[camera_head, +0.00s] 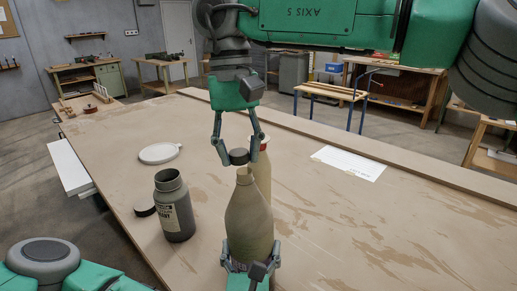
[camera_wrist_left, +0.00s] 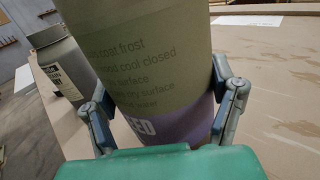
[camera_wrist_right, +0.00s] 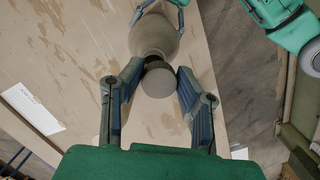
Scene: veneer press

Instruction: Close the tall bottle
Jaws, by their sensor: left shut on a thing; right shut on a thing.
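The tall bottle (camera_head: 249,222), olive green with a narrow neck, stands upright on the table. My left gripper (camera_head: 249,262) is shut around its lower body; the left wrist view shows the bottle's printed side and purple band (camera_wrist_left: 165,125) between the fingers. My right gripper (camera_head: 238,150) points down and is shut on a dark grey round cap (camera_head: 237,157). The cap is just above the bottle mouth, slightly left of it in the head view. The right wrist view shows the cap (camera_wrist_right: 158,83) near the bottle (camera_wrist_right: 153,38); whether they touch, I cannot tell.
A second bottle (camera_head: 263,172) with a red top stands close behind the tall bottle. A grey open jar (camera_head: 174,208) stands to the left, beside a dark disc (camera_head: 144,209). A white lid (camera_head: 159,153) and a paper sheet (camera_head: 349,163) lie on the table (camera_head: 380,230), whose right part is clear.

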